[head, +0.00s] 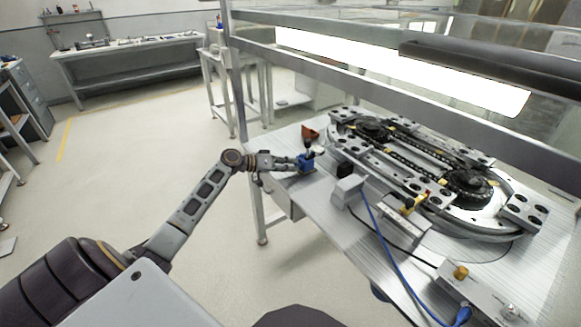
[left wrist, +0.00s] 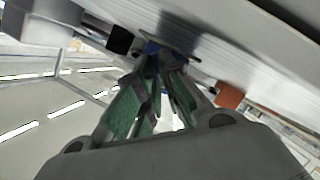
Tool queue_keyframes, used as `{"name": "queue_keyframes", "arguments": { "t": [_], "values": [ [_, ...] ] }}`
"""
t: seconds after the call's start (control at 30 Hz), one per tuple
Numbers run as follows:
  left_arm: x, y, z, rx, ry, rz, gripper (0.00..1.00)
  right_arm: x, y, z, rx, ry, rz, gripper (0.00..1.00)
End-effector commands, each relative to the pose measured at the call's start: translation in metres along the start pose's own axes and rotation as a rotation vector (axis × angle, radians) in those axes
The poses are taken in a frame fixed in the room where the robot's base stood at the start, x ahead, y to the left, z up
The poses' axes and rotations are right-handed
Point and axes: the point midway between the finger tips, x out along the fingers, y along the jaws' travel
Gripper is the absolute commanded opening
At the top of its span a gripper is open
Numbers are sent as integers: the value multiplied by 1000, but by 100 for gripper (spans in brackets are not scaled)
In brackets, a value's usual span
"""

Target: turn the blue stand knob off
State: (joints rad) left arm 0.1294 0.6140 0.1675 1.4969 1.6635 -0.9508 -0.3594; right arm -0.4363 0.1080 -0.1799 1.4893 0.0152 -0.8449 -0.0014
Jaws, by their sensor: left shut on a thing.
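The small blue stand (head: 306,163) sits at the near left edge of the metal table, with a brown-orange cup-like part (head: 309,135) and a pale piece above it. My left gripper (head: 294,164) reaches in from the left and its fingertips are at the stand's left side. In the left wrist view the fingers (left wrist: 163,65) come together at the blue stand (left wrist: 151,47), shut on its knob. The knob itself is hidden between the fingertips, so its angle does not show. My right gripper is in neither view.
A large ring track (head: 440,180) with black gears and chain fills the table's right. A black block (head: 345,170) and a grey box (head: 348,189) with a blue cable stand right of the stand. A frame post (head: 236,90) rises behind my arm.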

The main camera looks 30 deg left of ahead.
Motion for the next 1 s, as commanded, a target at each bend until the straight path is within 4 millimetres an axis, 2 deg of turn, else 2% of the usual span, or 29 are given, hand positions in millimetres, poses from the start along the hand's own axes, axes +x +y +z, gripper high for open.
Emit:
{"name": "queue_keyframes", "arguments": {
  "t": [0.6,0.63,0.7,1.0],
  "values": [
    [-1,0,-2,-55,4,25,0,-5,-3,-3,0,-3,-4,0],
    [-1,0,-2,-55,3,25,10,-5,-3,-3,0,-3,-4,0],
    [0,0,-2,-55,3,24,17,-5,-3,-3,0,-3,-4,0],
    [0,-1,-1,-55,1,23,17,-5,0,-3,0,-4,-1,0]
  ]
}}
